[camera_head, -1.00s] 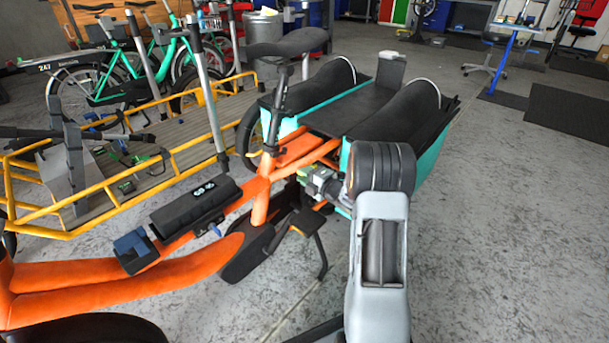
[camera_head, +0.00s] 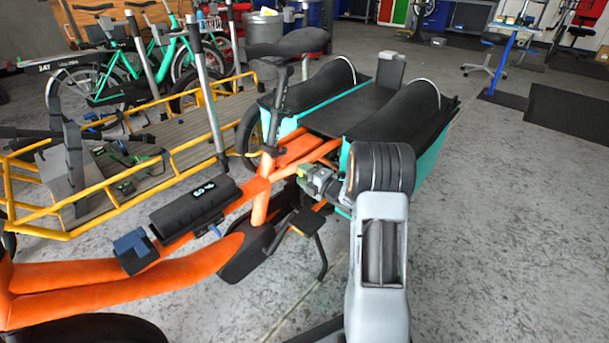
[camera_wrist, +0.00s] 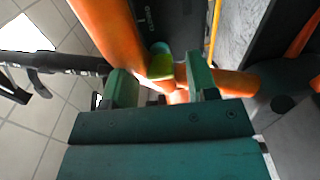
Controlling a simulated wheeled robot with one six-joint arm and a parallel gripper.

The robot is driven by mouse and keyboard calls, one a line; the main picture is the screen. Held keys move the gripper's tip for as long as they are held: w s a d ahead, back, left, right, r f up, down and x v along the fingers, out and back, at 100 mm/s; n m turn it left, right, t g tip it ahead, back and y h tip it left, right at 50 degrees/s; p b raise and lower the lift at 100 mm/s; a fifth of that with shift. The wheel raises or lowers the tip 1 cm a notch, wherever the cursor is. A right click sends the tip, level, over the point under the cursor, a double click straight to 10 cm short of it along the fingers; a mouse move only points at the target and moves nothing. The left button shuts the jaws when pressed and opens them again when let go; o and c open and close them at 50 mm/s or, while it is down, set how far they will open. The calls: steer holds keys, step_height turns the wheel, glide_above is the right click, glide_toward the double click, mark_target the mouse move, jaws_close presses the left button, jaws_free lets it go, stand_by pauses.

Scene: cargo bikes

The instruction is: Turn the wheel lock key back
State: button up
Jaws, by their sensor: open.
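The orange cargo bike frame (camera_head: 262,190) runs diagonally across the head view, with a dark saddle and a teal-sided rear box. My gripper (camera_head: 318,180) is beside the frame just below the rear box. In the wrist view, the two green fingers of my gripper (camera_wrist: 161,82) are apart. A small yellow-green piece (camera_wrist: 161,66) shows between and just beyond the fingertips, against the orange tubes; it looks like the lock key. Its turn angle and any contact with the fingers cannot be told. In the head view the key and the lock are not clear behind my gripper.
A yellow-railed cargo bike (camera_head: 110,190) stands close on the left, with green bikes behind it. The floor (camera_head: 510,220) on the right is clear.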

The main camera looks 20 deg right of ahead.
steer(key=p+v, duration=0.4)
steer(key=v, duration=0.9)
steer(key=shift+s+d, duration=0.25)
steer(key=shift+s, duration=0.1)
steer(key=w+a+r+m+g+h+p, duration=0.2)
steer(key=r+m+h+p, duration=0.3)
steer(key=r+p, duration=0.7)
steer(key=w+a+r+m+g+h+p, duration=0.15)
steer(key=r+m+h+p, duration=0.4)
steer(key=r, duration=1.05)
steer(key=s+a+r+m+g+y+p, duration=0.1)
steer(key=s+a+r+m+g+p, duration=0.3)
steer(key=s+r+p, duration=0.6)
steer(key=s+a+r+m+g+y+p, duration=0.2)
steer(key=s+a+r+m+g+p, duration=0.3)
steer(key=s+a+r+m+p, duration=0.3)
step_height(320, 180, up, 4)
steer(key=s+a+p, duration=0.2)
steer(key=p, duration=0.1)
steer(key=shift+a+f, duration=0.15)
steer(key=shift+a, duration=0.25)
